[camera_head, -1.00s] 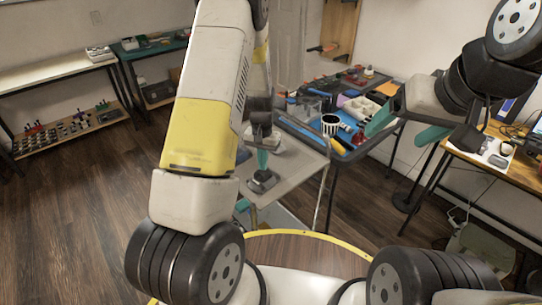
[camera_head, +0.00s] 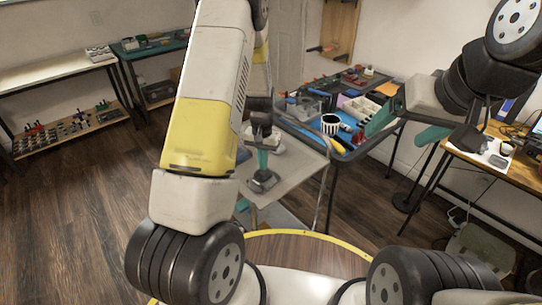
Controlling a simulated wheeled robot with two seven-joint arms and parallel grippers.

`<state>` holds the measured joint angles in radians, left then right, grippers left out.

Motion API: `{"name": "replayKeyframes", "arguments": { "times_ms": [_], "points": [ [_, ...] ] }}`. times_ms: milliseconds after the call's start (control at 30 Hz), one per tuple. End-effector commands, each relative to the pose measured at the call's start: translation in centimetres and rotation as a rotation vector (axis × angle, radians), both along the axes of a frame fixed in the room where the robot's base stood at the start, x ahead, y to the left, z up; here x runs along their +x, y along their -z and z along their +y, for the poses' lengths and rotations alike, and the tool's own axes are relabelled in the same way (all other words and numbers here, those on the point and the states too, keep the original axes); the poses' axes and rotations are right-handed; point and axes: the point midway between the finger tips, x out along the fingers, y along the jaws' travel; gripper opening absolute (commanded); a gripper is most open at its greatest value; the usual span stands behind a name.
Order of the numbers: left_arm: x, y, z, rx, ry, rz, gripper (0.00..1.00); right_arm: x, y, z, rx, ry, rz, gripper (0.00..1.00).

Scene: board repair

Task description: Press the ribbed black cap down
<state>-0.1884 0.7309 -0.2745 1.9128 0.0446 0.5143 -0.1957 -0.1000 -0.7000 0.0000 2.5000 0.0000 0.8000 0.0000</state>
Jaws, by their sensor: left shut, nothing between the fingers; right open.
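My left gripper (camera_head: 263,163) points down with its teal fingers shut. Its tips are at or just above a small dark object (camera_head: 262,181) on the light grey table (camera_head: 298,180). This object may be the ribbed black cap; its ribs are too small to make out, and I cannot tell whether the fingers touch it. My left arm hides part of the table. My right gripper (camera_head: 405,127) is open and empty, in the air at the right, with its teal fingers spread wide.
A blue-topped workbench (camera_head: 345,139) behind the grey table holds a black-and-white striped cup (camera_head: 330,124), bins and tools. A wooden desk (camera_head: 515,170) stands at the right. Shelves (camera_head: 68,132) line the left wall. The wooden floor at left is clear.

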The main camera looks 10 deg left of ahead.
Motion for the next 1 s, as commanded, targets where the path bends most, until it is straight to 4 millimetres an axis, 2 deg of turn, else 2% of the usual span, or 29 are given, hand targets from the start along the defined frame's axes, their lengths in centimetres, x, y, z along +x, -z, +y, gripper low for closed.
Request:
{"name": "replayKeyframes", "arguments": {
  "times_ms": [1000],
  "points": [
    [0.0,1.7,0.0,0.0,0.0,0.0,0.0,0.0,0.0,0.0,0.0,0.0,0.0,0.8]
  ]
}}
